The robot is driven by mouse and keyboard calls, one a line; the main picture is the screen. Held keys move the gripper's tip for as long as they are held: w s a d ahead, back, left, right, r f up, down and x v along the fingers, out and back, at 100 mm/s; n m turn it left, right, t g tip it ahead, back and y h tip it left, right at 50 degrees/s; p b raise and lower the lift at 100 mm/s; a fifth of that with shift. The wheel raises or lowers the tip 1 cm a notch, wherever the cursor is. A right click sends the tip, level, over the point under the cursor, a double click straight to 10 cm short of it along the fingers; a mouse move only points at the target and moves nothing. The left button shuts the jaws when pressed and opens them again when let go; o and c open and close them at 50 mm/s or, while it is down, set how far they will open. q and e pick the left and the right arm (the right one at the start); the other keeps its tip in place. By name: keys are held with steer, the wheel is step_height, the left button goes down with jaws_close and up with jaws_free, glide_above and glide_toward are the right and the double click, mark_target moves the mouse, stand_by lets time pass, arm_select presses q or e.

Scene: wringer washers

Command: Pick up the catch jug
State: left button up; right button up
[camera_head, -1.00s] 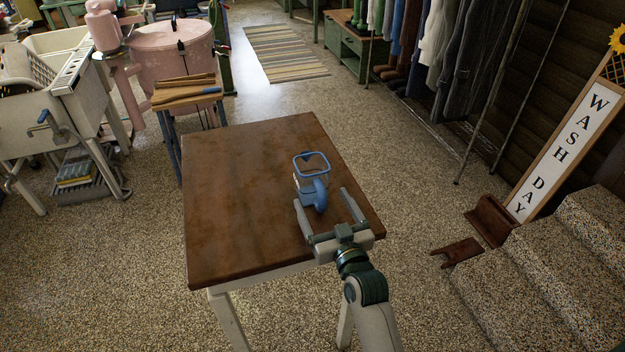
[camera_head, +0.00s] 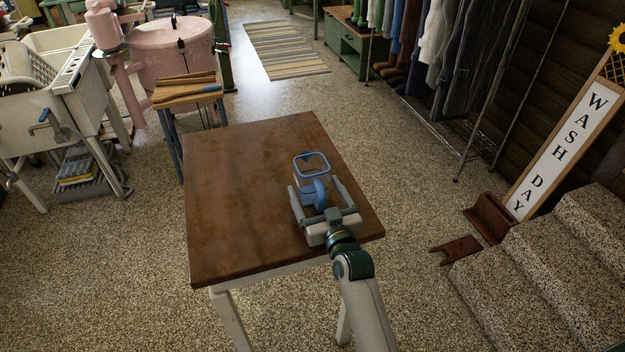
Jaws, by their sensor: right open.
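The catch jug (camera_head: 307,177) stands upright on the brown wooden table (camera_head: 235,180), near its right side. It has a clear body with a blue rim and a blue handle that faces my gripper. My right gripper (camera_head: 317,190) is open, with one finger on each side of the jug's handle. The lower part of the jug is partly hidden by the fingers and handle. I cannot tell whether either finger touches it. My left gripper is not in view.
A pink wringer washer (camera_head: 172,50) and a bench with wooden tongs (camera_head: 185,88) stand behind the table to the left. A white tub (camera_head: 50,110) is at far left. Steps (camera_head: 590,225) and a "WASH DAY" sign (camera_head: 565,145) are at right. The table's left half is clear.

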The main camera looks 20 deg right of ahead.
steer(key=shift+w, duration=0.15)
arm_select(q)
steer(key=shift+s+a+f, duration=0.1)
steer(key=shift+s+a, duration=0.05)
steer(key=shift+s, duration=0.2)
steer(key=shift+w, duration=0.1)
arm_select(e)
steer(key=c, duration=1.4)
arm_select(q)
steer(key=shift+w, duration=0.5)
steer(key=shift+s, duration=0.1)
arm_select(e)
steer(key=shift+r, duration=0.1)
